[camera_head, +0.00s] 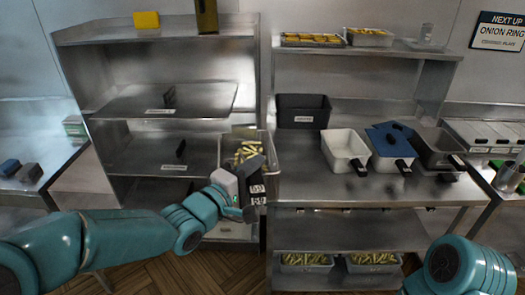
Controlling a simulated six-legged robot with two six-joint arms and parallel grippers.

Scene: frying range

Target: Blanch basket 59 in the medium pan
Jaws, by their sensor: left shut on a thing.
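Basket 59 (268,150) is a metal basket holding pale yellow-green sticks, with tags reading 59 on its near end. My left gripper (247,192) is shut on its near end, in front of the shelves and left of the counter. The gripper hides part of that end. I cannot tell which is the medium pan. Part of my right arm shows at the lower right; its gripper is out of view.
A black bin (303,112) stands at the counter's (330,190) back left. Trays of sticks (306,263) sit on the low shelf. A shelf rack (135,158) is at the left, mostly empty. The counter's front left is clear. A metal cup (508,178) stands at far right.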

